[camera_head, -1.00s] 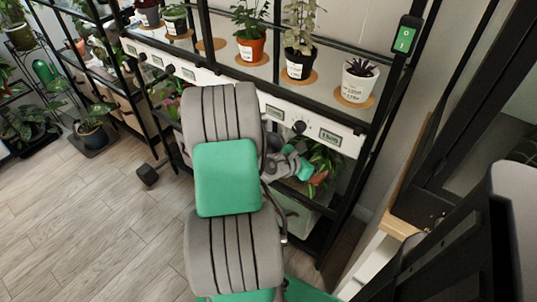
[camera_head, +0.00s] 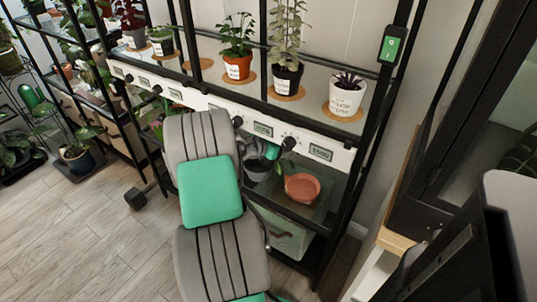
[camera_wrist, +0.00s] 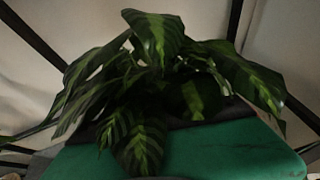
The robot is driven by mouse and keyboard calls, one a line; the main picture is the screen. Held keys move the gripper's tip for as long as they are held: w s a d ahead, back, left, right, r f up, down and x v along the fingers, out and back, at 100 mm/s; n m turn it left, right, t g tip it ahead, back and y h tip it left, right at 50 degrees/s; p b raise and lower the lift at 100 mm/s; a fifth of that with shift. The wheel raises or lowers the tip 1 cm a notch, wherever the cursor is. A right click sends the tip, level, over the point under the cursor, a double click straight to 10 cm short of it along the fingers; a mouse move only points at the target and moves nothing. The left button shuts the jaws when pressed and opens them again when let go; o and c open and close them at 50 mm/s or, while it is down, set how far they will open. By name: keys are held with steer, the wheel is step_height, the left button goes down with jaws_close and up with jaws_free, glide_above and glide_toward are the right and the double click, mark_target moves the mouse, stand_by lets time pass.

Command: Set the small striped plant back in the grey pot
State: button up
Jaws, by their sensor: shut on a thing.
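The small striped plant fills the middle of the wrist view (camera_wrist: 150,80), with dark leaves banded in lighter green. Some leaves hang over the broad green part of my gripper (camera_wrist: 210,153). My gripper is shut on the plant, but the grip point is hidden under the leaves. In the head view my gripper (camera_head: 271,152) is at the lower shelf, largely hidden by my arm. A few leaves (camera_head: 280,172) show beside it. A dark grey rounded shape, seemingly the grey pot (camera_head: 258,170), shows just below it. I cannot tell whether the plant touches the pot.
A black rack post (camera_head: 350,185) stands to the right.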

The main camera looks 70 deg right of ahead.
steer(key=w, duration=0.4)
steer(key=w+d+b, duration=0.1)
steer(key=w, duration=0.1)
steer(key=shift+f, duration=0.1)
steer(key=shift+f+b, duration=0.3)
steer(key=shift+f, duration=0.4)
steer(key=shift+s+f+b, duration=0.1)
steer(key=shift+f+b, duration=0.75)
steer(key=shift+f, duration=1.8)
steer(key=shift+f, duration=0.65)
steer(key=o, duration=1.7)
steer(key=shift+r, duration=0.1)
